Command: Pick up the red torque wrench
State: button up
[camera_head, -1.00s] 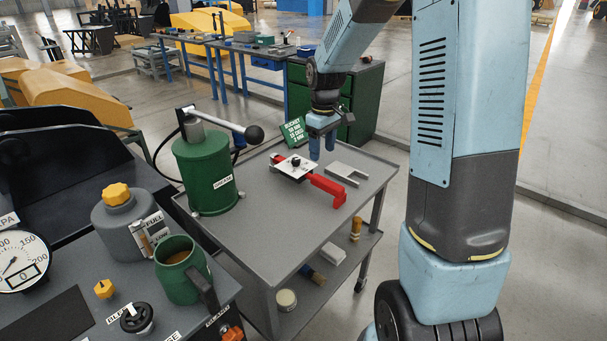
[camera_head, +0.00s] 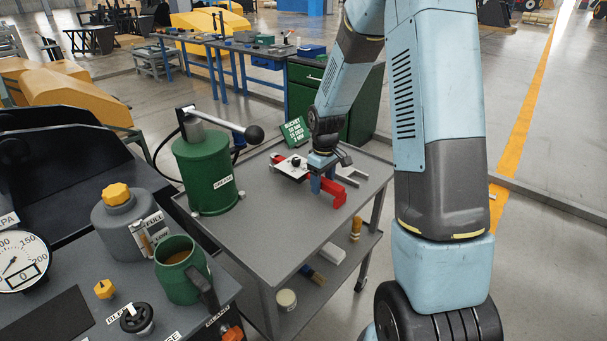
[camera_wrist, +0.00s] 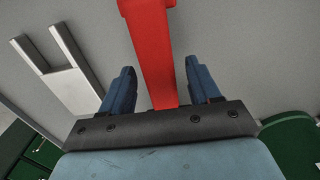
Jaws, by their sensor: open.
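My gripper (camera_head: 324,184) is down over the wrench's red bar. In the wrist view the red bar (camera_wrist: 152,55) runs between the two blue fingers of my gripper (camera_wrist: 160,88), with a gap on each side. The fingers are open and hold nothing. The wrench's far part is hidden behind my gripper in the wrist view.
A grey forked bracket (camera_head: 365,177) lies just right of the wrench and also shows in the wrist view (camera_wrist: 70,75). A green cylinder (camera_head: 205,175) with a lever stands at the cart's left. A green sign (camera_head: 295,131) stands at the back. The cart's front top is clear.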

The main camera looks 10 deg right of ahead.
jog(key=shift+f, duration=0.45)
grip_shut()
dwell(0.3)
